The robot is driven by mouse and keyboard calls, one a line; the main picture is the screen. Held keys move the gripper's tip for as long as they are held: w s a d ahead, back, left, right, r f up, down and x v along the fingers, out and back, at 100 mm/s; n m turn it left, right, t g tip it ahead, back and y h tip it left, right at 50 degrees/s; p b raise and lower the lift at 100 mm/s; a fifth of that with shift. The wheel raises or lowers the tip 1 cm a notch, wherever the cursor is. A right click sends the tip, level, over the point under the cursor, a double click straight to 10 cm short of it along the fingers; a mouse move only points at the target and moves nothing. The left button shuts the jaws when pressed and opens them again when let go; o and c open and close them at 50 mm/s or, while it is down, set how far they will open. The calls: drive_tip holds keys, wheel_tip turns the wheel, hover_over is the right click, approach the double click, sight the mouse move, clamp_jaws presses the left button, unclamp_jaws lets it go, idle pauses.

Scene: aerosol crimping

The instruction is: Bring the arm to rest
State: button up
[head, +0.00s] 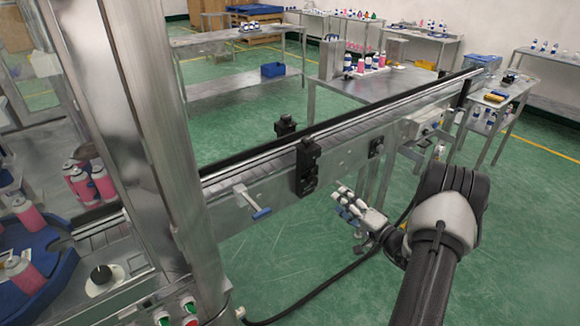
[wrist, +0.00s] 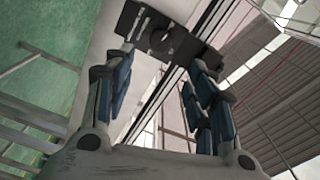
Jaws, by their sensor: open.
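My gripper (head: 350,209) hangs in front of the conveyor (head: 345,127), below its side rail and apart from it in the head view. My arm comes in from the lower right. In the wrist view my gripper (wrist: 160,85) is open, with blue pads on both fingers and nothing between them. Beyond the fingertips the wrist view shows a dark bracket (wrist: 165,35) on a pale metal surface. The same bracket seems to be the black sensor block (head: 308,165) on the conveyor side, though I cannot be sure.
A steel column (head: 150,130) stands at the left, by a blue turntable (head: 60,270) with pink cans (head: 103,182). A lever with a blue grip (head: 261,213) juts from the conveyor. A black cable (head: 335,278) runs below my gripper. Green floor (head: 530,230) is clear at the right.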

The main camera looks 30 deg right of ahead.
drive_tip(key=shift+a, duration=0.1)
drive_tip(key=w+a+r+n+g+y, duration=0.1)
drive_tip(key=a+r+n+g+y, duration=0.4)
drive_tip(key=a, duration=0.7)
drive_tip(key=w+a+r+n+g+y, duration=0.15)
drive_tip(key=a+r+y, duration=0.25)
drive_tip(key=a+r, duration=0.6)
drive_tip(key=s+a+r+n+g+h, duration=0.1)
drive_tip(key=s+a+n+g, duration=0.25)
drive_tip(key=s+a, duration=0.45)
drive_tip(key=s+a+r+n+g+h, duration=0.2)
drive_tip(key=s+a+g, duration=0.4)
drive_tip(key=a, duration=0.5)
drive_tip(key=s+d+r+n+t+h, duration=0.1)
drive_tip(key=s+d+n+t+h, duration=0.1)
drive_tip(key=s+h, duration=0.5)
drive_tip(key=shift+s+d+r+t, duration=0.4)
drive_tip(key=shift+s+d, duration=0.1)
drive_tip(key=shift+s, duration=2.45)
drive_tip(key=shift+c, duration=0.3)
